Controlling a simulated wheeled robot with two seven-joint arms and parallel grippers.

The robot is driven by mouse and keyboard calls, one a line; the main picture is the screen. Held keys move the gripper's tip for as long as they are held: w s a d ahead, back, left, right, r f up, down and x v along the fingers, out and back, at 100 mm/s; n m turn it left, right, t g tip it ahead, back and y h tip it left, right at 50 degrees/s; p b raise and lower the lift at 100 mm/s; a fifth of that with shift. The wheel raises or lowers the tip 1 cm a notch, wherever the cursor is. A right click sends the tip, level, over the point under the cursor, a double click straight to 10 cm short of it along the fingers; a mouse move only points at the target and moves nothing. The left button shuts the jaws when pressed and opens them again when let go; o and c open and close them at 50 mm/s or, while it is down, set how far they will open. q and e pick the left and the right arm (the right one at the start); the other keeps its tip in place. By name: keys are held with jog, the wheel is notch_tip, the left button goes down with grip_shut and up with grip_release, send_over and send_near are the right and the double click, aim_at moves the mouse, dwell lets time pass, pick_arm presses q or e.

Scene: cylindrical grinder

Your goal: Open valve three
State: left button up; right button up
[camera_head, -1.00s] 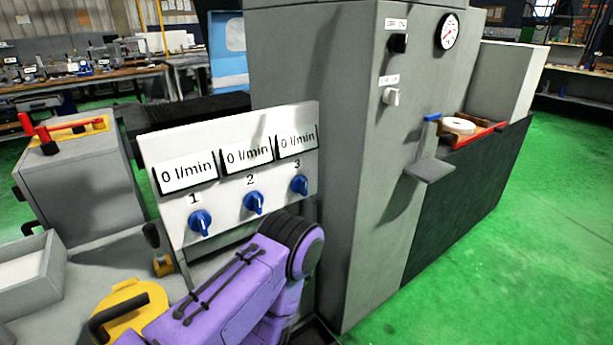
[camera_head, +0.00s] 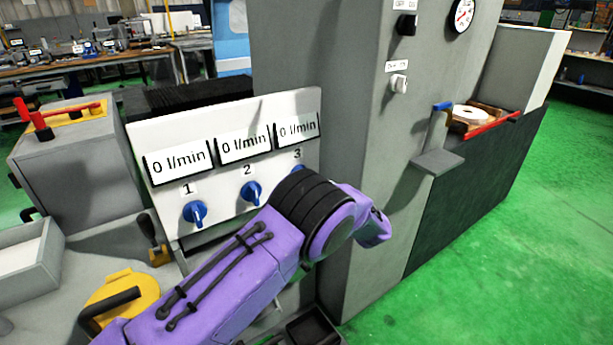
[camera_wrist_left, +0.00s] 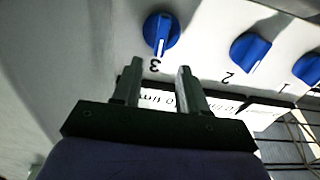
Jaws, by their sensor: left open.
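The white valve panel (camera_head: 225,195) carries three blue knobs under displays that each read 0 l/min. Knob three (camera_head: 297,169) is mostly hidden behind my purple left arm in the head view, with only its top showing. In the left wrist view knob three (camera_wrist_left: 161,33) shows whole, just beyond my left gripper's fingertips (camera_wrist_left: 158,69). The gripper is open and empty, its two fingers apart and roughly in line with the knob, not around it. Knob two (camera_head: 251,192) and knob one (camera_head: 195,212) stand to its left in the head view. My right gripper is not in view.
A tall grey machine cabinet (camera_head: 345,130) stands right of the panel, with switches and a gauge (camera_head: 463,14). A yellow round part with a black handle (camera_head: 121,296) lies at lower left. A grey box with red levers (camera_head: 70,150) stands at left. Green floor is clear at right.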

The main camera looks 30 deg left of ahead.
pick_arm(q)
jog(key=x, duration=0.8)
jog(key=shift+p, duration=0.4)
jog(key=shift+f, duration=0.1)
grip_shut()
